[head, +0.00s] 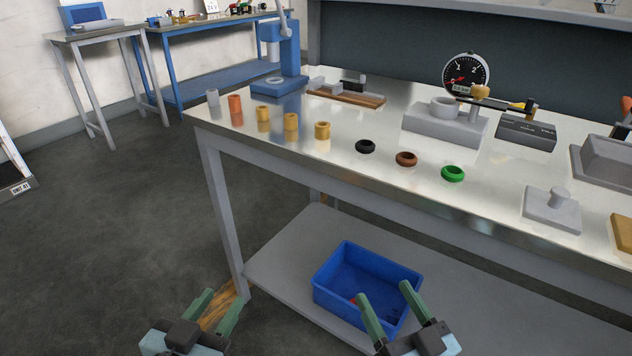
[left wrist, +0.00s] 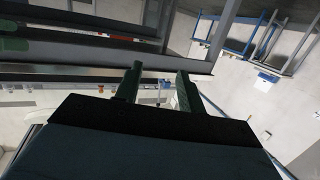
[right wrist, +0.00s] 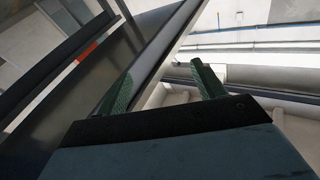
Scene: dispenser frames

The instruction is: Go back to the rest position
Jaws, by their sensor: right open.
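My left gripper (head: 215,312) is low at the bottom of the head view, in front of the bench's left leg. Its two green fingers are apart with nothing between them, as the left wrist view (left wrist: 160,88) also shows. My right gripper (head: 392,310) is at the bottom centre, in front of the lower shelf and overlapping the blue bin's near edge in the picture. Its fingers are apart and empty, and they show in the right wrist view (right wrist: 162,92). Both grippers are below the level of the metal bench top (head: 390,163).
On the bench top stand several brass bushings (head: 322,130), a black ring (head: 365,146), a brown ring (head: 406,159) and a green ring (head: 453,173). A blue press (head: 290,60) and a dial gauge (head: 466,75) stand behind. A blue bin (head: 335,295) sits on the lower shelf (head: 270,268).

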